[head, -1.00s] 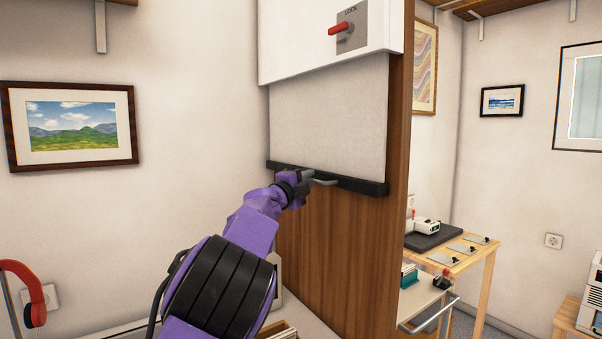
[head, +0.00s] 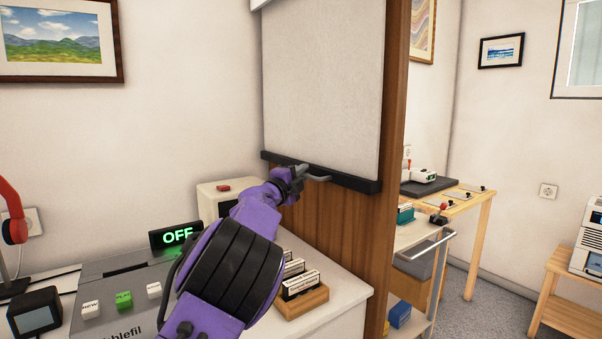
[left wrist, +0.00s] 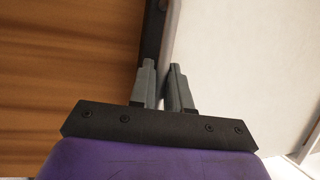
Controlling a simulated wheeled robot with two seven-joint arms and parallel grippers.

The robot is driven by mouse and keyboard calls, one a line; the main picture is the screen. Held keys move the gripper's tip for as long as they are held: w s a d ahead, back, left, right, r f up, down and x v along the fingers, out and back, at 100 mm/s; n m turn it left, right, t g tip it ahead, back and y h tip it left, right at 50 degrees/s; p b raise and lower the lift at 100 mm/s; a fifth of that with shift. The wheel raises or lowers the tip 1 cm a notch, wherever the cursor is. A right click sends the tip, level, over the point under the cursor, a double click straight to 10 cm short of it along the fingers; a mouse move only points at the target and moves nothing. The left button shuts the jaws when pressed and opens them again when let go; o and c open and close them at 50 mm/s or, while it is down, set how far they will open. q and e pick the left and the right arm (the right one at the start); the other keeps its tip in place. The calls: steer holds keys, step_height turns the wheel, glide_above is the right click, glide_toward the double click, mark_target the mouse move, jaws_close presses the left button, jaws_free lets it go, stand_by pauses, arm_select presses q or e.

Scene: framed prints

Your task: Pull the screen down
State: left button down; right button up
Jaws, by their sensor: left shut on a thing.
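The pale grey screen (head: 320,90) hangs partly unrolled in front of a wooden panel (head: 300,222). A black bar (head: 352,184) runs along its lower edge, with a grey pull handle (head: 319,178) near the middle. My left gripper (head: 299,175) is shut on this handle. In the left wrist view, my left gripper's fingers (left wrist: 163,82) are close together by the dark bar (left wrist: 151,38), between wood and the pale screen (left wrist: 225,55). The grip itself is partly hidden. My right gripper is not in view.
Below my left arm, a counter holds a grey console (head: 115,290) with an OFF display (head: 177,236), a wooden slide holder (head: 302,300) and a pale box with a red button (head: 223,188). Bare wood lies below the bar. A wooden table (head: 470,205) stands to the right.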

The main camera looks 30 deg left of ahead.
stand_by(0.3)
arm_select(q)
steer(key=c, duration=1.2)
jaws_free()
steer(key=shift+o, duration=0.2)
steer(key=s+f+b, duration=0.1)
steer(key=s+b, duration=0.1)
steer(key=s, duration=0.8)
steer(key=shift+s+f, duration=0.2)
steer(key=shift+f, duration=0.2)
